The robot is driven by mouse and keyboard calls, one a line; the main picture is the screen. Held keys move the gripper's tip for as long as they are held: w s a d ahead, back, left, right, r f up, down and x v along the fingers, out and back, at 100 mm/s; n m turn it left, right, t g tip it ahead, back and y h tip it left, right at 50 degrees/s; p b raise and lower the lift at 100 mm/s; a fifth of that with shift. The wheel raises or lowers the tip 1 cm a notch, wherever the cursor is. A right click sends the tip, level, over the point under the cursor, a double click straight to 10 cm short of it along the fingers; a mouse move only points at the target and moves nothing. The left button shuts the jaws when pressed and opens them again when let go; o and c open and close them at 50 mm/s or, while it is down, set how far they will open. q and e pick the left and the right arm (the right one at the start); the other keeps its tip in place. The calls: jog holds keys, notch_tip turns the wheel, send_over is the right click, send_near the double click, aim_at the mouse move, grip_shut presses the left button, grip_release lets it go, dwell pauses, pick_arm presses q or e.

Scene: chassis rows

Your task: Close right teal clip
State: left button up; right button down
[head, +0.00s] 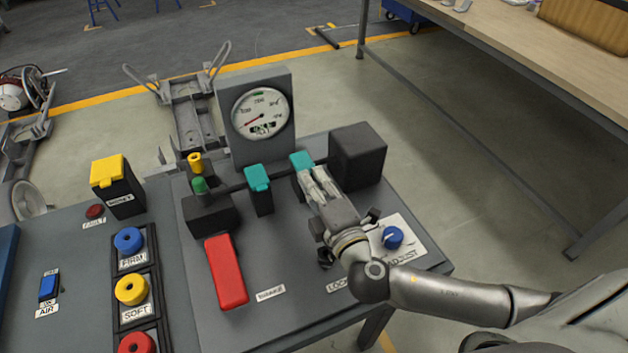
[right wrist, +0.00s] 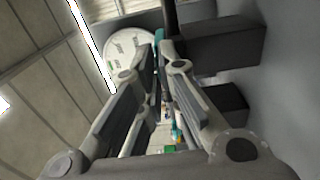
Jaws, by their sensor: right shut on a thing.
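The right teal clip (head: 301,160) is on the dark horizontal bar below the round gauge, its teal top showing just beyond my fingertips. My right gripper (head: 312,178) reaches it from the front right and is shut on it. In the right wrist view, a teal strip of the clip (right wrist: 159,36) shows at the tips of my right gripper (right wrist: 161,62). The fingers hide the clip's lower part, and I cannot tell whether its lid is fully down. The left teal clip (head: 257,178) is on the same bar, apart from my gripper. My left gripper is not in view.
A dark block (head: 358,156) stands close right of the clip. The gauge (head: 260,112) rises behind. A red lever (head: 226,271) lies front left, and a blue knob (head: 393,237) is by my wrist. A green-topped post (head: 200,186) is at the left.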

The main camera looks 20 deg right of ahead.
jog(key=c, duration=1.6)
grip_release()
jog(key=shift+c, duration=0.2)
jog(key=shift+s+f, duration=0.1)
jog(key=shift+s, duration=0.45)
jog(key=s, duration=1.1)
jog(key=shift+d, duration=0.2)
